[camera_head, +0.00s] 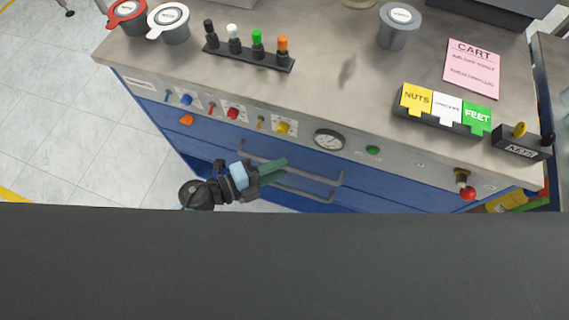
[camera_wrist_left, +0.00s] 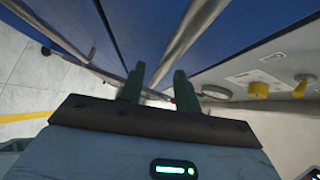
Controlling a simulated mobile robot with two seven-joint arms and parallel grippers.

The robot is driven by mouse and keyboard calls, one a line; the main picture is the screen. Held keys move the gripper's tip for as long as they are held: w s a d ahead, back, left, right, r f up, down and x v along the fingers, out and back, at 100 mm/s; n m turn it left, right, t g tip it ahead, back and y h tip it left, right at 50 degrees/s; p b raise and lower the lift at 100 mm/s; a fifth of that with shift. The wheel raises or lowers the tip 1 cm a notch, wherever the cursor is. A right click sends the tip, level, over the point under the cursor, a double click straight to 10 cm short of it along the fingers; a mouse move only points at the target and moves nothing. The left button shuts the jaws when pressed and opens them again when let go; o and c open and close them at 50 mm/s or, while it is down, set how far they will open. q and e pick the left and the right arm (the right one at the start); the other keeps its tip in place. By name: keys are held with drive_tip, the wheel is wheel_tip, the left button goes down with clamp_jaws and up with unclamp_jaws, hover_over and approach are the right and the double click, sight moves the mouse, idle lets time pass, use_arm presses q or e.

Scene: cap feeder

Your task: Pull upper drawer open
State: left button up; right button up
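The upper drawer (camera_head: 390,180) is a blue front below the cart's grey control panel and looks closed. Its silver bar handle (camera_head: 315,178) shows beside my left gripper (camera_head: 273,172), whose green fingers partly cover it. In the left wrist view my left gripper (camera_wrist_left: 158,82) is open, its two fingers apart. The upper handle (camera_wrist_left: 190,35) runs down toward the gap between the fingertips; I cannot tell if it touches them. A second, lower handle (camera_wrist_left: 108,35) runs to the left of the fingers. My right gripper is not in view.
Knobs (camera_head: 283,128), a gauge (camera_head: 329,139) and a red-tipped valve (camera_head: 467,192) stick out of the panel above the drawer. The cart top (camera_head: 330,50) holds cups, coloured caps on a rack and labelled blocks. Tiled floor (camera_head: 70,130) is free at left.

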use_arm(q)
drive_tip(key=shift+x, duration=1.25)
clamp_jaws()
